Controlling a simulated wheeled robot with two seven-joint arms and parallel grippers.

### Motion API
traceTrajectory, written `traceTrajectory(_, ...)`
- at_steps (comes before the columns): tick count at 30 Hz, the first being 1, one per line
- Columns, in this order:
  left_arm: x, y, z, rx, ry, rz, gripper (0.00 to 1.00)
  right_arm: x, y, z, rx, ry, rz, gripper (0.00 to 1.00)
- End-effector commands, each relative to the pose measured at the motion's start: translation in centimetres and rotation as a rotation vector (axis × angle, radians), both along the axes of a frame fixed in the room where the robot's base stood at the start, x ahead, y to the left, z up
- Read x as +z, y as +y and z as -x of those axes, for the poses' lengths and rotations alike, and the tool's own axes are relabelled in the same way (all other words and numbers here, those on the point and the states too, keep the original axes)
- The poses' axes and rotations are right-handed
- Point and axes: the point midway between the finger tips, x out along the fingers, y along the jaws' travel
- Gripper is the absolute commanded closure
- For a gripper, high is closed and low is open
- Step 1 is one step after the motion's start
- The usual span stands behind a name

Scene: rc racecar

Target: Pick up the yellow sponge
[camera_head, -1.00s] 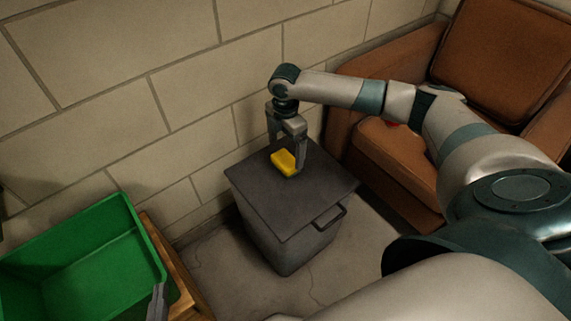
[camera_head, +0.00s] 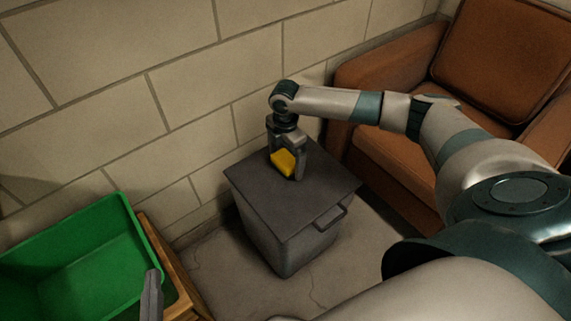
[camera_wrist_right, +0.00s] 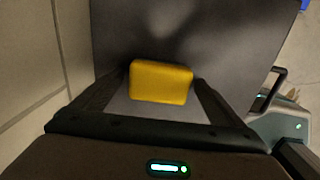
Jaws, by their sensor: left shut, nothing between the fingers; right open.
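The yellow sponge (camera_head: 283,161) lies on the dark grey lid (camera_head: 262,190) of a grey bin. My right gripper (camera_head: 286,171) is low over the lid, pointing down, with its open fingers on either side of the sponge. In the right wrist view the sponge (camera_wrist_right: 161,82) sits between the two spread fingers; whether they touch its sides I cannot tell. My left gripper (camera_head: 150,290) shows only partly at the lower left, in front of the green crate, with its fingers shut and empty.
A green crate (camera_head: 95,213) rests on a wooden stand (camera_head: 172,262) at the left. A block wall (camera_head: 110,90) is close behind the bin. A brown armchair (camera_head: 385,160) is to the right. The bin has a handle (camera_head: 331,216) at its front right.

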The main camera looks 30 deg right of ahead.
Motion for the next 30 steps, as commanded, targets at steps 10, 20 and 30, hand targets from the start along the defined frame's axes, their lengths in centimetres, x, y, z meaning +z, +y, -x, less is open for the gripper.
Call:
traceTrajectory(10,0.35,-0.05,0.01,0.0,-0.016,0.005,1.0,-0.26,0.01,-0.02,0.0,-0.001,0.0,0.08)
traceTrajectory(20,0.37,-0.03,-0.03,0.001,-0.016,0.005,1.0,-0.24,0.01,-0.02,0.0,-0.001,0.0,0.36)
traceTrajectory(30,0.39,-0.02,-0.04,0.001,-0.016,0.005,1.0,-0.21,0.0,-0.02,0.0,-0.001,0.0,0.52)
